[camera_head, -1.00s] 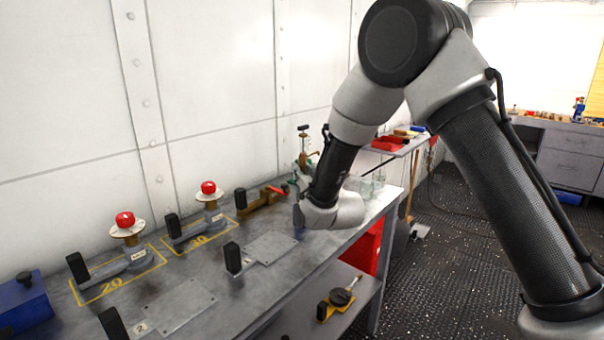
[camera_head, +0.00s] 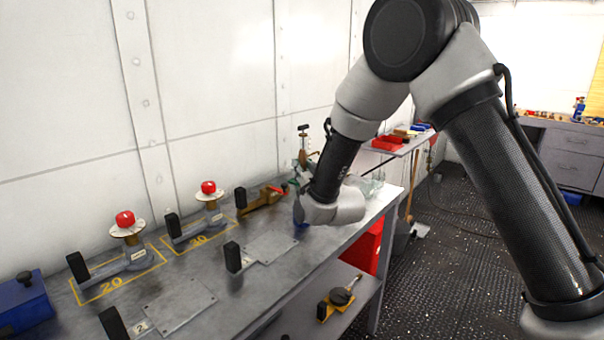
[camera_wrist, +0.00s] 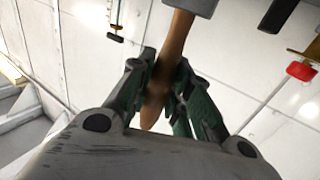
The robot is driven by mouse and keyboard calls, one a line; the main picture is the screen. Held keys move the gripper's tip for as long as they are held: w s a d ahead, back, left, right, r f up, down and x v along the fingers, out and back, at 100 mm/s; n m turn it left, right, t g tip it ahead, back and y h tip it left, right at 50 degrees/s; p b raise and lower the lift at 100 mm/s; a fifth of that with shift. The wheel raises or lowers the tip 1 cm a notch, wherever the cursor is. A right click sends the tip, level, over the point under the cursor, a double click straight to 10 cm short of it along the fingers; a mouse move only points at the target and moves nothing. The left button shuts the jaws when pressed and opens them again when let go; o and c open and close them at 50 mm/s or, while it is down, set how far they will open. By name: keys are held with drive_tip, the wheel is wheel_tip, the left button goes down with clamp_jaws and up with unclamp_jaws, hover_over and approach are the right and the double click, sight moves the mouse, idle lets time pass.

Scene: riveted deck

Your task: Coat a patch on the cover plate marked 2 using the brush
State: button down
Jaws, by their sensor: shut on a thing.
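The cover plate marked 2 (camera_head: 180,304) lies flat on the bench at the lower left in the head view. Its small number tag (camera_head: 141,327) sits near the bottom edge beside a black upright handle. My gripper (camera_wrist: 161,78) has its dark green fingers shut on the brown wooden handle of the brush (camera_wrist: 173,45) in the wrist view. A grey part of the brush shows at the top edge there; its bristles are out of frame. In the head view my wrist is over the far part of the bench, well beyond the plate, and largely hides gripper and brush.
A second bare plate (camera_head: 268,246) lies between plate 2 and my wrist. Red-knobbed valves (camera_head: 125,220) (camera_head: 209,188) stand along the wall behind. A blue box (camera_head: 24,304) is at the left. Glass jars (camera_head: 368,184) stand at the far bench end. Black handles rise beside the plates.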

sight(303, 150)
drive_tip(key=shift+r, duration=2.95)
